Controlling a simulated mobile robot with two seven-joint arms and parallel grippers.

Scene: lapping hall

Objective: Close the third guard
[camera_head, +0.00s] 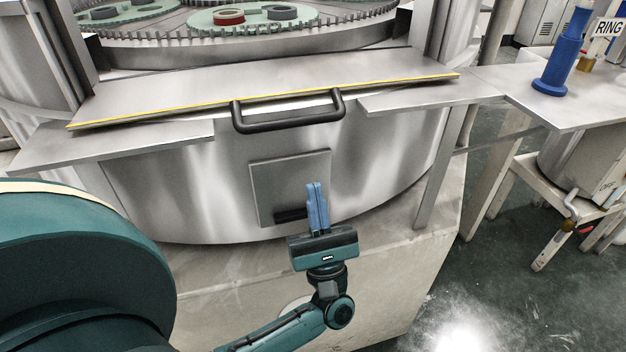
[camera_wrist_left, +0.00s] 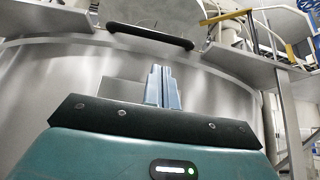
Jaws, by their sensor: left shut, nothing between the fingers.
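The guard (camera_head: 170,98) is a flat grey metal panel with a yellow strip along its front edge. It lies lowered and slightly tilted in front of the machine. A black bar handle (camera_head: 288,122) hangs from its front edge. The handle also shows at the top of the left wrist view (camera_wrist_left: 150,36). My left gripper (camera_head: 316,190) has its blue fingers together, empty, pointing up below the handle and apart from it. In the left wrist view the fingertips (camera_wrist_left: 161,72) are just below the handle. My right gripper is not in view.
A small square plate (camera_head: 285,175) with a dark slot is on the drum wall behind my left gripper. Side ledges (camera_head: 120,142) flank the guard. The geared table (camera_head: 240,45) carries rings. A side table (camera_head: 545,95) at right bears a blue spindle-shaped part (camera_head: 563,55).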

